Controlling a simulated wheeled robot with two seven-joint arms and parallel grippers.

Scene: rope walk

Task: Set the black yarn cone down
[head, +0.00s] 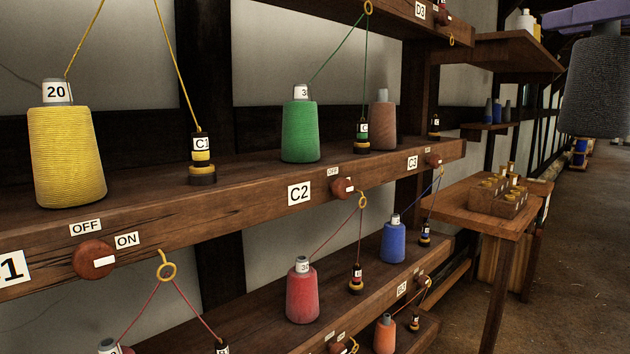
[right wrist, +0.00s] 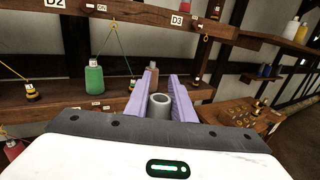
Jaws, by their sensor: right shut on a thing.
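The black yarn cone (head: 598,85) hangs upright in the air at the upper right of the head view. My right gripper (head: 592,16), with purple fingers, is shut on its top. In the right wrist view the cone's grey tip (right wrist: 160,105) sits between the two purple fingers (right wrist: 162,82); most of its body is hidden there. Below and left of the held cone in the head view stands a small wooden table (head: 462,190). My left gripper is not in view.
A dark wooden rack (head: 235,170) fills the left and middle, with yellow (head: 66,155), green (head: 300,130) and brown (head: 382,125) cones on its C rail. Threads run to small weights. A wooden block with pegs (head: 497,197) stands on the table.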

